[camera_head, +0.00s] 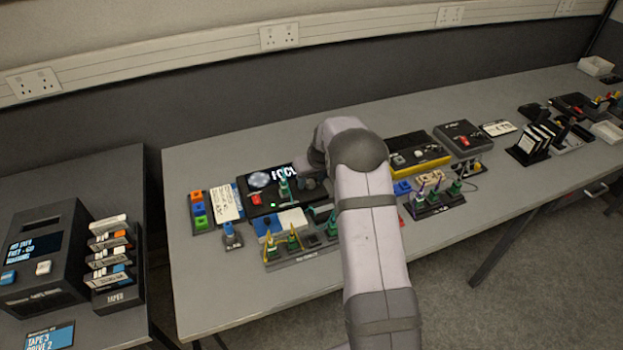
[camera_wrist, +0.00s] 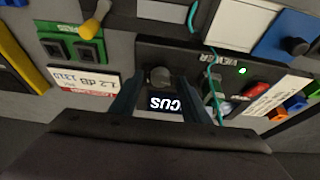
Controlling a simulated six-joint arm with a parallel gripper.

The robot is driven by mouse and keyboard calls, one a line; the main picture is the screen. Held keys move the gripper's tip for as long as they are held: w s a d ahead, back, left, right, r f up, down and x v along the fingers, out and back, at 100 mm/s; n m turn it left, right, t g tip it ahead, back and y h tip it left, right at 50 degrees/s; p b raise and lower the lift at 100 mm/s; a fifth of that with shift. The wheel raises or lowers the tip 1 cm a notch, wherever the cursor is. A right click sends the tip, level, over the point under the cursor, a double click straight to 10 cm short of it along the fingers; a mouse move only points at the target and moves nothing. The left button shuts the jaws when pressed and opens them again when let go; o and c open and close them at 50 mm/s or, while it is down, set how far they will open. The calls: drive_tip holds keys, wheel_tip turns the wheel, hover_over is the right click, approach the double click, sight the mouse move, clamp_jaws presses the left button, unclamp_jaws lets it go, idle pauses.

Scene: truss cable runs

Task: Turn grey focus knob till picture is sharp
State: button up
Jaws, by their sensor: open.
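In the wrist view the lettering reads "CUS" (camera_wrist: 165,104), upside down. The grey focus knob (camera_wrist: 160,77) shows there just beyond the lettering, between my two dark fingers. My gripper (camera_wrist: 157,90) is open around the knob's position; I cannot tell whether either finger touches it. In the head view my gripper (camera_head: 311,182) is at the unit's right end, mostly hidden by my wrist.
A red button (camera_wrist: 255,90) and a teal cable (camera_wrist: 213,70) lie close beside the fingers. A yellow-edged box (camera_head: 418,155) stands to the right. The bench's front left is clear.

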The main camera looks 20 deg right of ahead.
drive_tip(key=c, duration=1)
drive_tip(key=shift+c, duration=0.2)
